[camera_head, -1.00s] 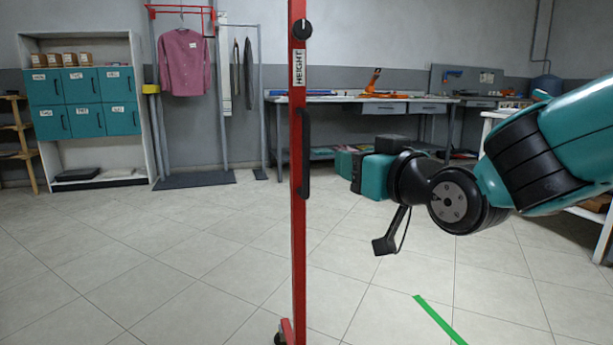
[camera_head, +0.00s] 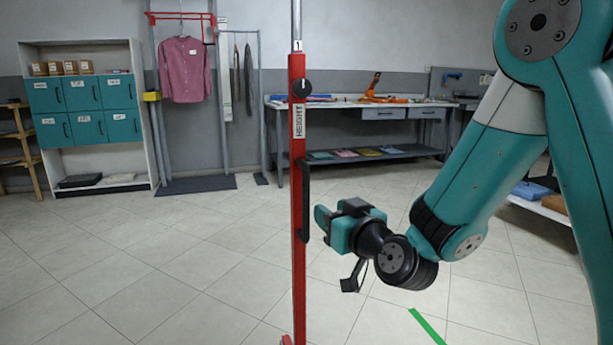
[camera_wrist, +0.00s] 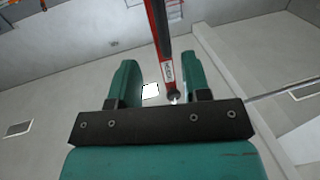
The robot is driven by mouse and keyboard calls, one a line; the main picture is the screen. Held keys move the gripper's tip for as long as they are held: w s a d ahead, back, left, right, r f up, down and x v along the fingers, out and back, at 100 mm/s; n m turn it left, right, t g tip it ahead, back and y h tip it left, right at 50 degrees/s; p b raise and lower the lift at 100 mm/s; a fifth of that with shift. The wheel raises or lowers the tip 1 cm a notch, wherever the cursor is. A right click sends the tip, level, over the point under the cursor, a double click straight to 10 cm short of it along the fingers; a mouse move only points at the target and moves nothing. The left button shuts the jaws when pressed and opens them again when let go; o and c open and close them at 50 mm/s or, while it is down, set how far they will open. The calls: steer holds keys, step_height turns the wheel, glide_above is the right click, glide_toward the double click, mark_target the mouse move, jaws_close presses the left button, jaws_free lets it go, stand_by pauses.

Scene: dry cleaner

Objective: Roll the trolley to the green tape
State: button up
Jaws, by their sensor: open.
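The trolley shows as a red upright post (camera_head: 298,130) with a HEIGHT label, a black knob and a black vertical handle (camera_head: 305,190). Its foot is cut off at the bottom edge. The green tape (camera_head: 427,326) lies on the floor to the right of the post, partly out of view. My gripper (camera_head: 323,225) is open, just right of the handle's lower part, its fingers pointing left at it. In the wrist view the red post (camera_wrist: 160,35) shows between the two open fingers (camera_wrist: 160,75). Contact with the handle cannot be told.
A workbench (camera_head: 350,103) with tools stands along the back wall. A shelf unit (camera_head: 140,110) with teal lockers is at the left, and a rack with a pink shirt (camera_head: 185,70) beside it. The tiled floor between is clear.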

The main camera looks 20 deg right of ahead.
mark_target(308, 196)
steer(key=w+p, duration=0.2)
steer(key=w+a+p, duration=0.1)
steer(key=w+p, duration=0.2)
steer(key=w+a+p, duration=0.1)
steer(key=w+p, duration=0.1)
steer(key=w, duration=0.1)
steer(key=shift+w+r+p, duration=0.1)
steer(key=shift+r+p, duration=0.2)
steer(key=shift+p, duration=0.1)
steer(key=shift+w+f+p, duration=0.1)
steer(key=shift+w+p, duration=0.6)
steer(key=shift+w+a+f+p, duration=0.15)
steer(key=shift+w+f+p, duration=0.15)
steer(key=shift+w, duration=0.1)
jaws_close()
